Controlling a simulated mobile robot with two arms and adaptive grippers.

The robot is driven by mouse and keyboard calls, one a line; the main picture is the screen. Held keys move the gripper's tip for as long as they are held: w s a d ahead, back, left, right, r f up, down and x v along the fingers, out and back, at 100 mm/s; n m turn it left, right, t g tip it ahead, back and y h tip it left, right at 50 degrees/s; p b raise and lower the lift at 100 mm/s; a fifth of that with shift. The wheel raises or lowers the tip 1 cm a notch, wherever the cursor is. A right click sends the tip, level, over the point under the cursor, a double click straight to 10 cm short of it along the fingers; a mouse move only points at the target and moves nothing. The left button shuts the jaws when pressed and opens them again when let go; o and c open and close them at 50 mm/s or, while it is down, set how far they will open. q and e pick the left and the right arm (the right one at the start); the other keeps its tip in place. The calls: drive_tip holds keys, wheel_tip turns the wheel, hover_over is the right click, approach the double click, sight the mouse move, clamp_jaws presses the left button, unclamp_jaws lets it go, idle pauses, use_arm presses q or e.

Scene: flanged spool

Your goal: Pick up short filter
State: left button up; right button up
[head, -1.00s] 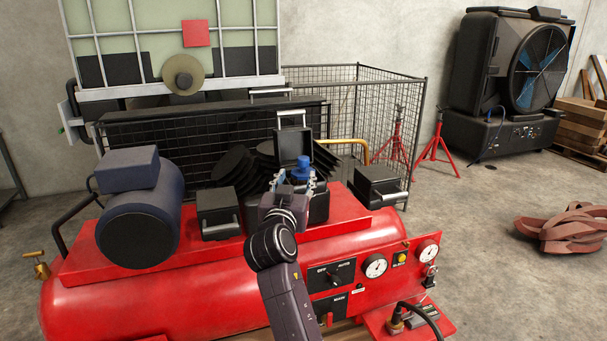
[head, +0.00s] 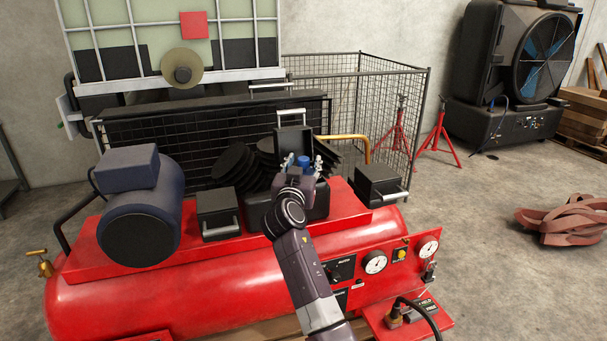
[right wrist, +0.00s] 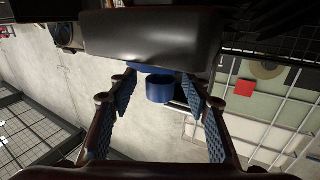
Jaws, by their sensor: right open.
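A short blue cylinder (head: 304,160), which seems to be the short filter, stands at the black box (head: 322,205) on the red compressor's top, below a raised black lid (head: 294,143). My right gripper (head: 303,169) is open, with its fingers on either side of the blue cylinder in the head view. In the right wrist view the cylinder (right wrist: 160,90) shows between the two blue-padded fingers, with a visible gap on each side. Its far end is hidden near a dark block (right wrist: 150,38). My left gripper is not in view.
The red compressor (head: 190,300) carries a dark blue motor (head: 138,215) and two more handled black boxes, one left (head: 217,208) and one right (head: 376,183). Black discs (head: 237,165) and a wire cage (head: 385,110) stand behind. Floor at right is partly clear.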

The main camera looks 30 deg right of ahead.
clamp_jaws()
idle(0.4)
